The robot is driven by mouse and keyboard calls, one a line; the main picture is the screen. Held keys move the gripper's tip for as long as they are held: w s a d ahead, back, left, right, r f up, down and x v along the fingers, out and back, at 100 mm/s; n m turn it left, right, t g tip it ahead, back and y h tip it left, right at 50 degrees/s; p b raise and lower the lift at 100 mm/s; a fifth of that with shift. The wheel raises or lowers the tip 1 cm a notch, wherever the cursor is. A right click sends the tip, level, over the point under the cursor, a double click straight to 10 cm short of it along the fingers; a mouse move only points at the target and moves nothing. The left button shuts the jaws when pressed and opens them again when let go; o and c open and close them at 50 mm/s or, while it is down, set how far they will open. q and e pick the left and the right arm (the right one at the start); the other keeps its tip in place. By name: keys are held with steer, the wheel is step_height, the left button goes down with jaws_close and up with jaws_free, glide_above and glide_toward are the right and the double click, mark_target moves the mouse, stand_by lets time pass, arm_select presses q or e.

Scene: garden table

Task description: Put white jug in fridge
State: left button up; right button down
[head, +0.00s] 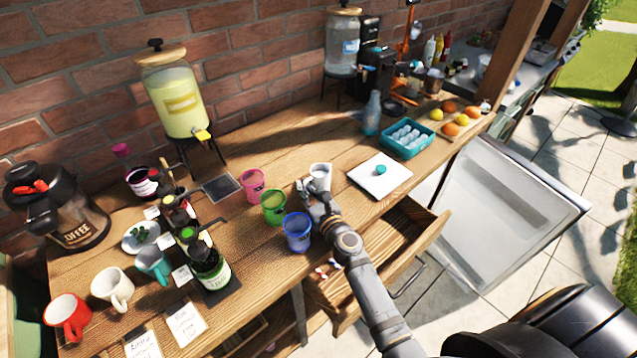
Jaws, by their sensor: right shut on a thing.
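The white jug (320,172) is a small white vessel over the middle of the wooden table, upright. My right gripper (316,188) is shut on it, with the arm reaching up from the lower right. I cannot tell whether the jug's base touches the table. The fridge is under the table's right part, and its pale door (505,215) stands wide open to the right. Most of the fridge's inside is hidden by the tabletop and the drawer. My left gripper is not in view.
A wooden drawer (405,250) is pulled out left of the fridge door, beneath my right arm. Pink (253,184), green (273,207) and blue cups (297,232) stand left of the jug. A white board (395,172) and a teal egg tray (400,150) lie to the right.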

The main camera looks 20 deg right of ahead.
steer(key=shift+r, duration=0.1)
stand_by(0.6)
steer(key=shift+r+p, duration=0.55)
steer(key=shift+p, duration=0.05)
steer(key=r+p, duration=0.2)
steer(key=shift+s+r, duration=0.2)
steer(key=shift+r, duration=0.15)
steer(key=s+d+r+p, duration=0.2)
steer(key=s+r+p, duration=0.3)
steer(key=s+r, duration=0.4)
steer(key=shift+s+d, duration=0.4)
steer(key=shift+s, duration=1.75)
steer(key=m+h+b, duration=0.2)
steer(key=h+b, duration=0.1)
steer(key=b, duration=0.2)
glide_toward(305, 184)
steer(key=r, duration=0.1)
steer(key=w+d+r, duration=0.1)
steer(key=w+r, duration=0.1)
steer(key=shift+w+d+r, duration=0.15)
steer(key=shift+d+r, duration=0.05)
steer(key=shift+d, duration=0.2)
